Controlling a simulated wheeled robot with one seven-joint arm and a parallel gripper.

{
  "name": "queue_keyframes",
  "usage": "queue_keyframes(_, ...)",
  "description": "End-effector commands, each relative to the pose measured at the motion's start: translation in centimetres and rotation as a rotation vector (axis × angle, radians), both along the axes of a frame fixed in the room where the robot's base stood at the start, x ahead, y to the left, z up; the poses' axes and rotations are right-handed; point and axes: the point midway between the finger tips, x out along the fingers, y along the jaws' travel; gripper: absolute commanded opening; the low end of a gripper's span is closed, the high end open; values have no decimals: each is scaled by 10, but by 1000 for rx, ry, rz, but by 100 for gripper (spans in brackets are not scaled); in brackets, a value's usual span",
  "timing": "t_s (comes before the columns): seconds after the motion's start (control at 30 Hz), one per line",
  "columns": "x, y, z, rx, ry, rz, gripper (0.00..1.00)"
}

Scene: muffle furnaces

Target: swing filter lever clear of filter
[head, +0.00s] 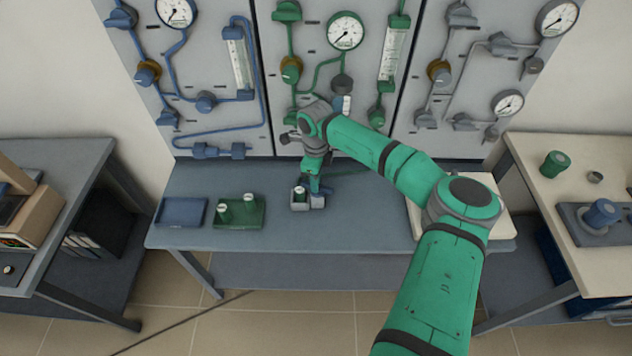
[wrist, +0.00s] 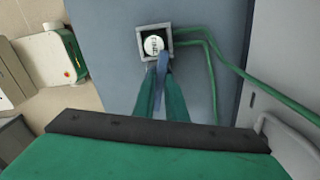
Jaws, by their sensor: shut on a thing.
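The filter (wrist: 154,44) is a round white-topped piece with dark print, set in a grey square holder (wrist: 140,32). In the head view the filter (head: 299,191) stands upright in the holder (head: 300,206) on the bench. The blue filter lever (wrist: 162,62) reaches from between my green fingers to the filter, its end overlapping the lower right of the filter's top. My gripper (wrist: 161,78) is shut on this lever, beside the holder. In the head view my gripper (head: 314,184) points down just right of the filter and partly hides the lever.
A green tray (head: 240,222) with two white-topped green pieces and an empty blue tray (head: 181,212) lie left on the bench (head: 365,225). Green tubes (wrist: 212,75) run right from the holder. A gauge panel (head: 345,70) stands behind; a pale board (head: 486,183) lies right.

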Motion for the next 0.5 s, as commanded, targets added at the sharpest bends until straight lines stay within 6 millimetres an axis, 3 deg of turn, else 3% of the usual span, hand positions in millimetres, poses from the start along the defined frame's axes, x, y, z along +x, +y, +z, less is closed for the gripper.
queue_keyframes(0.5,4,-2,1,-1,-3,-488,0)
